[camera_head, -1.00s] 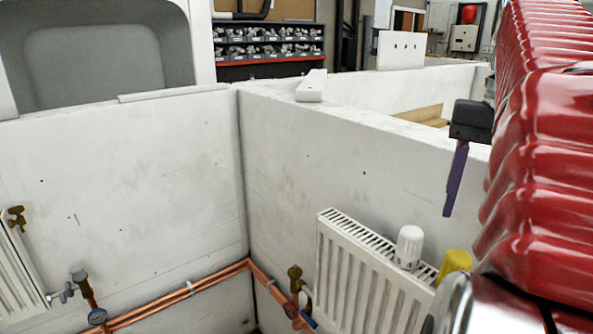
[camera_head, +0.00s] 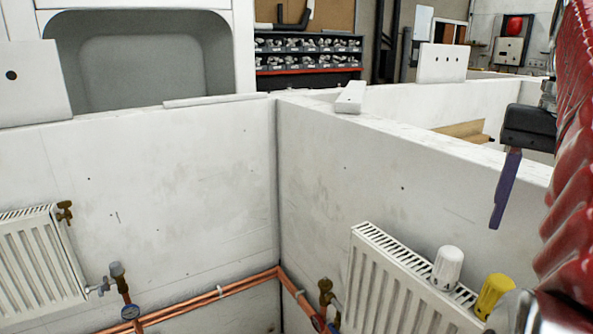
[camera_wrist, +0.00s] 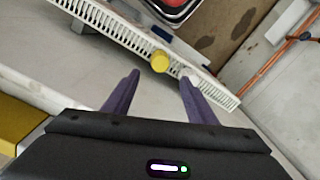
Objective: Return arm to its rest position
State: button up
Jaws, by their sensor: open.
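My arm with its red ribbed cover fills the right edge of the head view. My gripper (camera_head: 505,188) hangs there beside the right-hand partition wall, with one purple finger showing below a black body. In the wrist view my gripper (camera_wrist: 158,88) shows both purple fingers spread apart, with nothing between them. Past the fingertips are the radiator's top grille (camera_wrist: 125,35) and a yellow cap (camera_wrist: 160,61). My gripper appears apart from them.
A white radiator (camera_head: 395,285) stands against the right wall, with a white cap (camera_head: 447,267) and a yellow cap (camera_head: 492,294) on top. Another radiator (camera_head: 35,262) is at left. Copper pipes (camera_head: 215,295) run along the walls. A small white block (camera_head: 350,97) lies on the wall top.

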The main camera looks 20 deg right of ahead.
jog(key=w+a+f+n+t+y, duration=0.15)
jog(key=w+a+f+n, duration=0.25)
jog(key=w+a, duration=0.4)
jog(key=w+a+f+n+t+y, duration=0.1)
jog(key=w+a+f+n+t, duration=0.15)
jog(key=w+a, duration=0.6)
jog(key=s+a+f+n+h, duration=0.1)
jog(key=s+a+f+n, duration=0.1)
jog(key=a+f, duration=0.4)
jog(key=s+a+f+n+t+h, duration=0.1)
jog(key=s+a+f, duration=0.3)
jog(key=f, duration=0.8)
jog(key=a+n, duration=0.1)
jog(key=a, duration=0.1)
jog(key=shift+s+a+f+n+h, duration=0.3)
jog(key=shift+a+f+n+h, duration=0.05)
jog(key=shift+f, duration=0.05)
jog(key=shift+o, duration=0.5)
